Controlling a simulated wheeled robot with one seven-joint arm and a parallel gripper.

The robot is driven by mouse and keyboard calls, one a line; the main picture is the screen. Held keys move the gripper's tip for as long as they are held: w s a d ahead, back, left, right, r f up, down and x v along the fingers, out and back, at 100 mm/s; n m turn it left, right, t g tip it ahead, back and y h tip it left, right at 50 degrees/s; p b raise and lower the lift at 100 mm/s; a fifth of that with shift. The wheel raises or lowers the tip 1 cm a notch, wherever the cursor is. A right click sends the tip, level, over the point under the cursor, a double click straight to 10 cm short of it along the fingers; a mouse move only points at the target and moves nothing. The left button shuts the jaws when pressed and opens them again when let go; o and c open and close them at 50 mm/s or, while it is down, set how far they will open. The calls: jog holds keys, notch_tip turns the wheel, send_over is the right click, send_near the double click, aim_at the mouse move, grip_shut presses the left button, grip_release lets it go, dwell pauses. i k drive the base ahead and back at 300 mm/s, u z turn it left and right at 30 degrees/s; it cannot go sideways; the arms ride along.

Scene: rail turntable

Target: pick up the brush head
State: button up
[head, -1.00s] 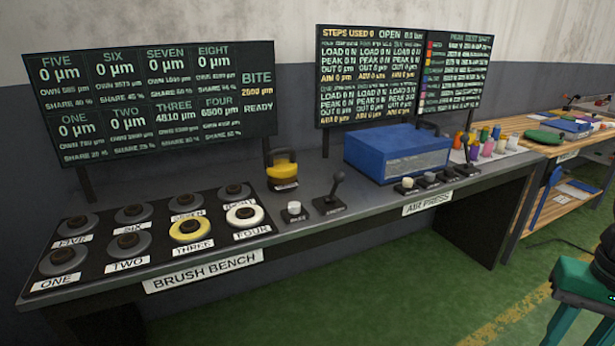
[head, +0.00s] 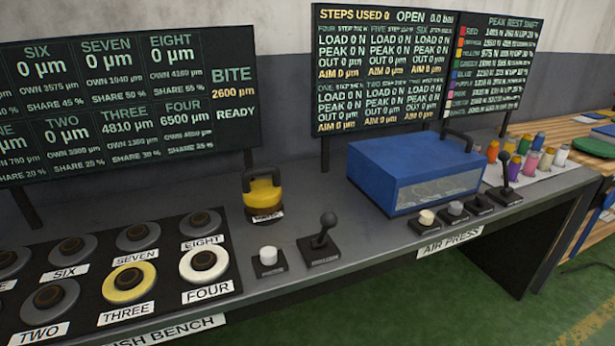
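A yellow, rounded block with a dark arched handle (head: 263,193) stands upright on the grey bench in the head view, left of centre. It looks like the brush head, but the small label at its base is too blurred to read. It stands behind a white push button (head: 268,256) and a black lever (head: 323,232). Nothing is touching its handle. My gripper is not in view, so its state is hidden.
The brush bench (head: 291,216) holds round pads in a dark panel at left, THREE (head: 128,282) yellow and FOUR (head: 205,264) white. A blue press box (head: 400,172) stands to the right. Display boards stand behind. Several coloured bottles (head: 528,160) stand at far right.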

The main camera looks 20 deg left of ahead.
aim_at(261, 197)
jog(key=u, duration=0.15)
jog(key=i, duration=0.95)
jog(key=u, duration=0.95)
jog(key=i, duration=0.5)
jog(key=u, duration=0.3)
